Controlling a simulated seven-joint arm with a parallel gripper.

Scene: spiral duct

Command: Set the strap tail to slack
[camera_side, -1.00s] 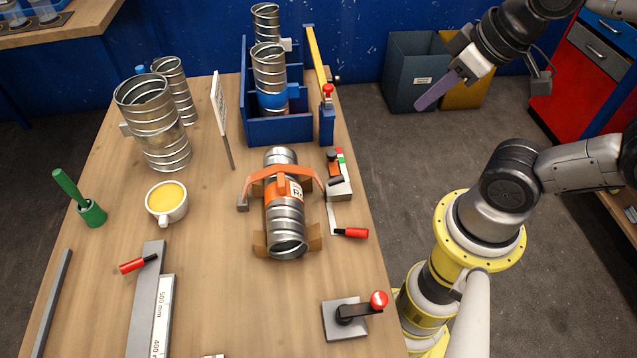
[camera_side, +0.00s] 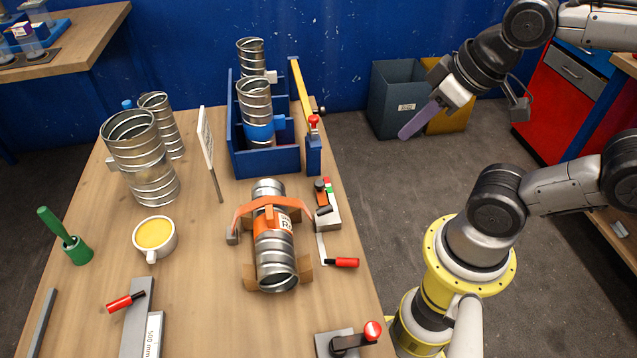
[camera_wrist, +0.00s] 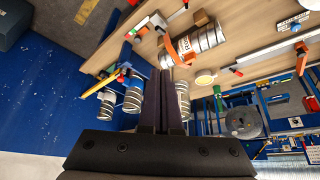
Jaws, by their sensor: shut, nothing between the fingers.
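An orange strap (camera_side: 240,211) arches over a spiral metal duct (camera_side: 275,268) lying on the bench; both also show in the wrist view, the strap (camera_wrist: 171,50) and the duct (camera_wrist: 207,38). The strap's right end reaches a small grey block (camera_side: 330,219) with a black handle and red and green marks. Which part is the strap tail is too small to tell. My gripper (camera_side: 405,135) has purple fingers, shut and empty, high up to the right of the bench, well apart from the strap. The fingers (camera_wrist: 163,75) point into the wrist view and hide part of the bench.
A blue rack (camera_side: 235,160) with ducts and a yellow bar (camera_side: 300,90) stands behind the strapped duct. A red-handled lever (camera_side: 345,262) and a red-knobbed clamp (camera_side: 372,330) lie near the right edge. A yellow-filled cup (camera_side: 154,236) stands left. Space around my gripper is clear.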

